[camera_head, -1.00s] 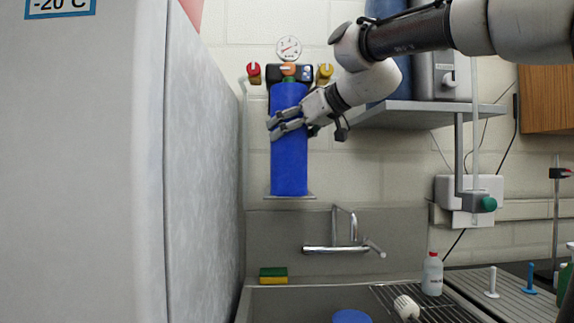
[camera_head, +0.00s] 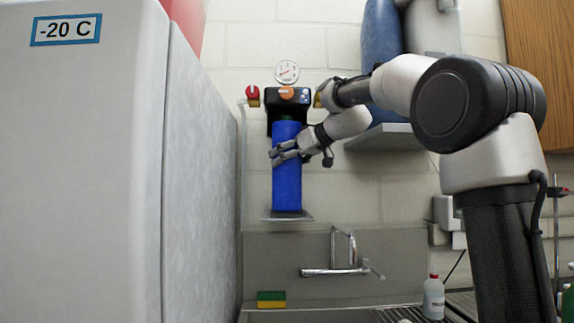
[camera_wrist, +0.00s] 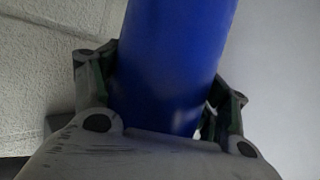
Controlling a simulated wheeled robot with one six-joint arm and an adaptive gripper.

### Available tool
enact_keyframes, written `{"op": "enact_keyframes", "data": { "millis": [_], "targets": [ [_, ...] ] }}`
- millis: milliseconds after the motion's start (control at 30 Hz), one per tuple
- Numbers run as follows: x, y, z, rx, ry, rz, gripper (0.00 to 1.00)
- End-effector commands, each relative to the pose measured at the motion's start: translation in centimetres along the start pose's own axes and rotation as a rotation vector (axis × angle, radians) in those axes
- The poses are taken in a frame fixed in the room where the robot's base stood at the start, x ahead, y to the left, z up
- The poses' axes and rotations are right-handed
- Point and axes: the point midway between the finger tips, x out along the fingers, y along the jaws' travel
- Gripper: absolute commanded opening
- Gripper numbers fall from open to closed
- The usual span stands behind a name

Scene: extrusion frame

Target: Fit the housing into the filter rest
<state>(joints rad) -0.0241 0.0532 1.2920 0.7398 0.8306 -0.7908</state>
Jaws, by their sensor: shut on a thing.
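The housing is a tall blue cylinder (camera_head: 287,180) with a green top, upright at the wall unit. My gripper (camera_head: 284,153) is shut around its upper middle, from the right. In the wrist view the blue housing (camera_wrist: 170,65) fills the space between the two fingers. The filter rest appears to be the wall unit, with a black head (camera_head: 300,103) above and a small metal ledge (camera_head: 268,217) below. The housing's green top overlaps the lower black head. Its bottom appears at the ledge; whether it touches I cannot tell.
A white freezer (camera_head: 95,170) stands close on the left. Above the head are a gauge (camera_head: 287,72) and a red knob (camera_head: 252,92). A tap (camera_head: 340,262) and sink lie below. A shelf (camera_head: 385,138) with a blue container (camera_head: 382,60) is at the right, behind my arm.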

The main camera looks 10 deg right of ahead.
Motion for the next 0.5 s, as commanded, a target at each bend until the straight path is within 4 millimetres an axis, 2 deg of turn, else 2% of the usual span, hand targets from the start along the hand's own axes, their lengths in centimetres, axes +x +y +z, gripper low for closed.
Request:
{"op": "enact_keyframes", "data": {
  "millis": [67, 233, 500],
  "targets": [
    [0.5, 0.6, -0.2, 0.0, 0.002, 0.001, 0.31],
    [0.9, 0.6, 1.0, 0.0, 0.002, 0.001, 0.31],
    [1.0, 0.5, 1.1, -0.001, 0.003, 0.001, 0.31]
  ]
}}
